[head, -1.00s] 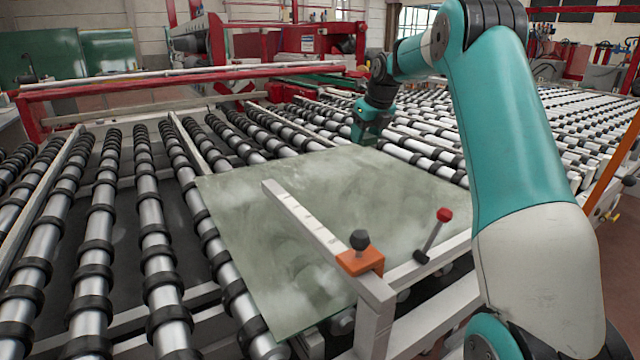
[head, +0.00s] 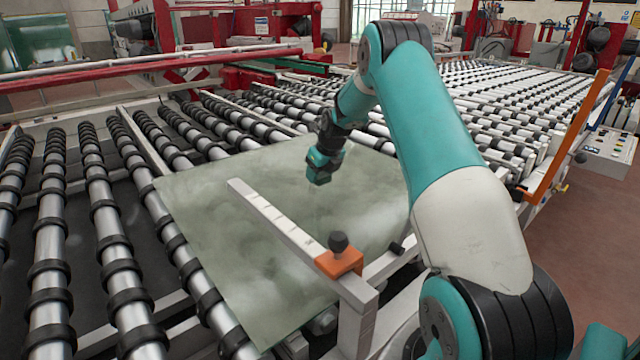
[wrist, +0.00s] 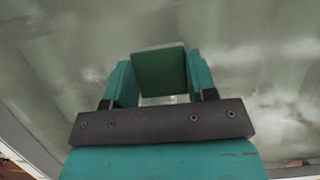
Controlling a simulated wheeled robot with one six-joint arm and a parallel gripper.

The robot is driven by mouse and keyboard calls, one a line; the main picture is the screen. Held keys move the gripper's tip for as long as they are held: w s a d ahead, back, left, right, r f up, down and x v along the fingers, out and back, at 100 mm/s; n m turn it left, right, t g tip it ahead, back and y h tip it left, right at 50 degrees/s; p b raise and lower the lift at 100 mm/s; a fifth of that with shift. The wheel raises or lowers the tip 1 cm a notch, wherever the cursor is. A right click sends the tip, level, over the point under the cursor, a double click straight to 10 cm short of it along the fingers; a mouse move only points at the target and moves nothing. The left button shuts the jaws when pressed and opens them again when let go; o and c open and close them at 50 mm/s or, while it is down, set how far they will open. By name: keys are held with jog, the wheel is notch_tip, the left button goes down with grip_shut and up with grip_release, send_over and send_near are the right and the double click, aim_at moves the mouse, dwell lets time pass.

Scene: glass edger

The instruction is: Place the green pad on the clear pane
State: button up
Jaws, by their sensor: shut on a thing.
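The clear pane (head: 235,265) is a large, cloudy, see-through sheet lying flat on the rollers. My gripper (head: 320,182) is over the far middle part of the pane, pointing down. In the wrist view, my gripper (wrist: 161,82) is shut on the green pad (wrist: 160,72), a dark green square block between its two teal fingers. The pane (wrist: 260,65) fills the background behind the pad. In the head view I cannot make out the pad at the fingertips. I cannot tell the exact gap between pad and pane.
Black-ringed rollers (head: 97,220) surround the pane. An orange post (head: 568,140) stands at right.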

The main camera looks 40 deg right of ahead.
aim_at(320, 195)
jog(key=shift+f+p, duration=0.45)
jog(key=shift+f, duration=1.85)
jog(key=o, duration=0.9)
jog(key=shift+f, duration=0.1)
